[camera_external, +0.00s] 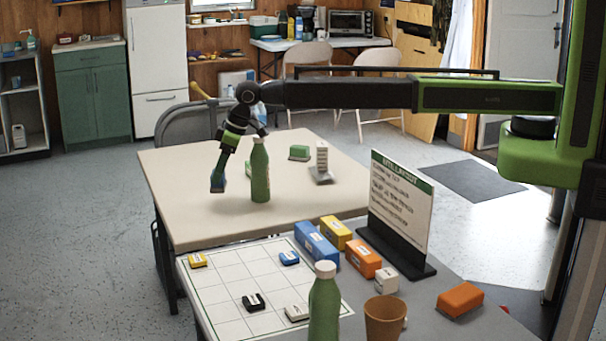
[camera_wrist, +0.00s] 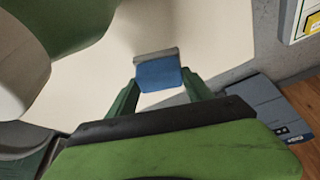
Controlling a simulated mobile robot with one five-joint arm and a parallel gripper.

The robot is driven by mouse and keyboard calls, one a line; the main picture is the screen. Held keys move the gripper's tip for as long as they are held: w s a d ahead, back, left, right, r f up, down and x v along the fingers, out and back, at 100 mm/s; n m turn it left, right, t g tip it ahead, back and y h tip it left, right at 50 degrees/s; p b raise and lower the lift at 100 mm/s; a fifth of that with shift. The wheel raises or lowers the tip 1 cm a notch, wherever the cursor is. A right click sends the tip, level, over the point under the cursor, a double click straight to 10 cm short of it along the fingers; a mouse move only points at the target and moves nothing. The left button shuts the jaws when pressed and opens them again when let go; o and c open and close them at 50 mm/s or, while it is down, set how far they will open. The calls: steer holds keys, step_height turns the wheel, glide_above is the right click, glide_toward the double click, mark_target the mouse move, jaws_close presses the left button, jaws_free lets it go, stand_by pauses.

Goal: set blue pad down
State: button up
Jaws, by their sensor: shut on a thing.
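The blue pad (camera_external: 217,186) is in my gripper (camera_external: 219,180), which points down at the beige table (camera_external: 185,215), left of a green bottle (camera_external: 260,175). In the wrist view the blue pad (camera_wrist: 158,76), with a grey edge along its top, sits between the two dark green fingers of my gripper (camera_wrist: 158,88). The gripper is shut on the pad. I cannot tell whether the pad touches the tabletop.
The green bottle stands close beside my gripper. A green block (camera_external: 299,153) and a white-grey item (camera_external: 321,163) stand farther right. The front table holds a gridded sheet (camera_external: 225,285), several blocks, a sign (camera_external: 400,205) and another bottle (camera_external: 324,305). The beige table's front left is clear.

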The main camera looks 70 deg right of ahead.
mark_target(217, 188)
steer(key=shift+w+a+f, duration=0.1)
steer(key=shift+a+f, duration=0.2)
steer(key=shift+a, duration=0.2)
steer(key=shift+w+a+f, duration=0.1)
steer(key=shift+a+f, duration=0.15)
steer(key=shift+a, duration=0.25)
step_height(217, 188, down, 4)
steer(key=b, duration=0.4)
steer(key=shift+s+f+b, duration=0.1)
steer(key=shift+f+b, duration=0.1)
steer(key=shift+b, duration=0.15)
steer(key=shift+r, duration=0.25)
steer(key=shift+f, duration=0.2)
steer(key=o, duration=1.5)
steer(key=shift+r, duration=0.1)
steer(key=p+v, duration=1.1)
steer(key=v, duration=0.1)
steer(key=shift+p, duration=0.3)
